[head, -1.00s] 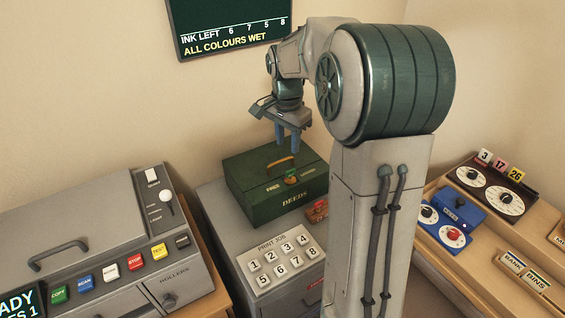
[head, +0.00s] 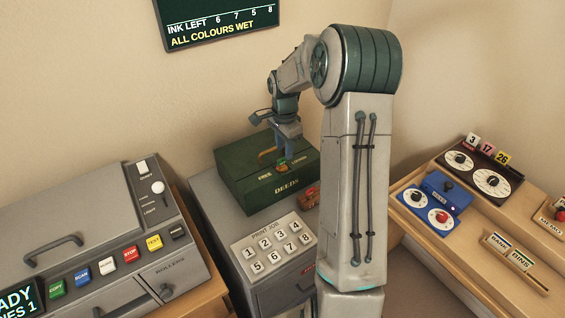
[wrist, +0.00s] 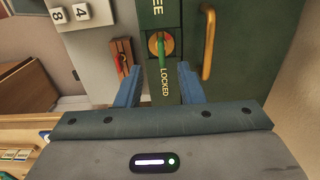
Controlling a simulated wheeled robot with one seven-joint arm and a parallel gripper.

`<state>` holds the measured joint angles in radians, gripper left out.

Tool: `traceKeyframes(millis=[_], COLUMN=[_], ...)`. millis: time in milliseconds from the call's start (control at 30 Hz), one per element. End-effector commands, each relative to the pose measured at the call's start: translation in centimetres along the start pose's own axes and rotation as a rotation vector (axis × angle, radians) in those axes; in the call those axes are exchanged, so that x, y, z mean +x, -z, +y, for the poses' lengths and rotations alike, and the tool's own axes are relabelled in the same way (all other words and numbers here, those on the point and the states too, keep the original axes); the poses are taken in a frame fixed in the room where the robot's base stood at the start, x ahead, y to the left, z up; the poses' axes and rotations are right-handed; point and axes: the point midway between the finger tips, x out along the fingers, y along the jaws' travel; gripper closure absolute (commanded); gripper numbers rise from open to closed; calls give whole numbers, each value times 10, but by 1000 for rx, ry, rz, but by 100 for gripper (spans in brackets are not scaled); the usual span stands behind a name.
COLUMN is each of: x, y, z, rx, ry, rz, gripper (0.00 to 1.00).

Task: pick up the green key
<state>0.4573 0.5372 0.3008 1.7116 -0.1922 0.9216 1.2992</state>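The green key (wrist: 162,52) stands in a round brass lock (wrist: 157,40) on the dark green DEEDS box (head: 262,190), between the words FREE and LOCKED. In the head view the key (head: 281,163) is small and partly covered by my gripper (head: 285,153). In the wrist view the two blue fingers of my gripper (wrist: 160,84) are apart, with the key between and just beyond their tips. They do not visibly close on it. I cannot tell whether a finger touches the box.
A brass handle (wrist: 208,43) rises from the box lid beside the lock. A small wooden block with a red piece (head: 307,197) sits beside the box. A PRINT JOB keypad (head: 272,243) lies in front, and a grey machine (head: 80,225) stands left.

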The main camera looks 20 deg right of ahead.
Motion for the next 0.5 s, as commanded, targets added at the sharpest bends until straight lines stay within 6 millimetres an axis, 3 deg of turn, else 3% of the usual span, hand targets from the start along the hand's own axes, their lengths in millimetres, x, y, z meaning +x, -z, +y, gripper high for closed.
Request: traceKeyframes(millis=[300,500], x=[42,49], y=[-7,-7], z=[-2,-3], rx=[-1,-1], ry=[-2,0], rz=[-3,-1], gripper=[66,66])
